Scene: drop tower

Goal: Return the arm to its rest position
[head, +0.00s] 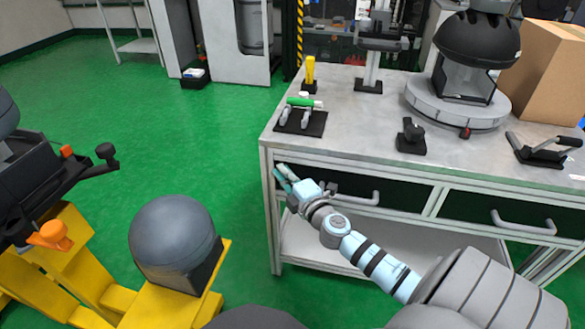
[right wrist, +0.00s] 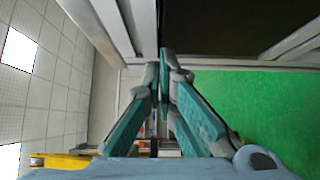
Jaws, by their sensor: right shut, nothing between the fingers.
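My right arm reaches in from the lower right of the head view. Its gripper (head: 283,177) is in front of the workbench's left front corner, below the tabletop and by the drawer front. In the right wrist view the teal fingers of the gripper (right wrist: 164,62) come together at their tips, with nothing between them. My left gripper is not in the head view.
The workbench (head: 350,115) carries a black stand with a green-handled part (head: 303,102), a yellow-topped part (head: 310,72), a black-domed machine (head: 477,45) and a cardboard box (head: 548,70). Drawer handles (head: 350,197) stick out in front.

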